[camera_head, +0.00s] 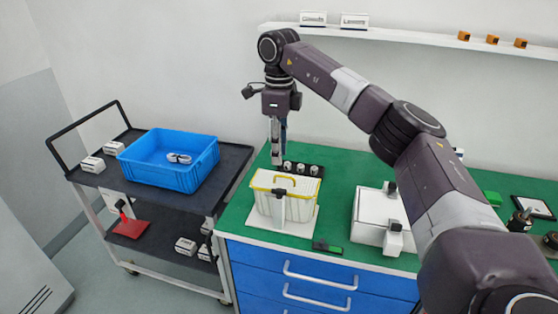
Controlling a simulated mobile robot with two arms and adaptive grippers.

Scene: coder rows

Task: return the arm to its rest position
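My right arm reaches in from the lower right across the workbench. My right gripper (277,158) points straight down above the back of the yellow-rimmed white container (284,205). Its fingers are seen nearly edge-on, so I cannot tell whether they are open or shut. No held object is clear to see. A small blue part shows beside the fingers; I cannot tell what it is. My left gripper is not in view.
The green workbench (335,217) carries a row of small dark-and-white pieces (302,169) behind the container and a white box-like device (378,216). A blue bin (170,175) stands on a dark cart (100,178) at left. A white shelf (420,37) runs above.

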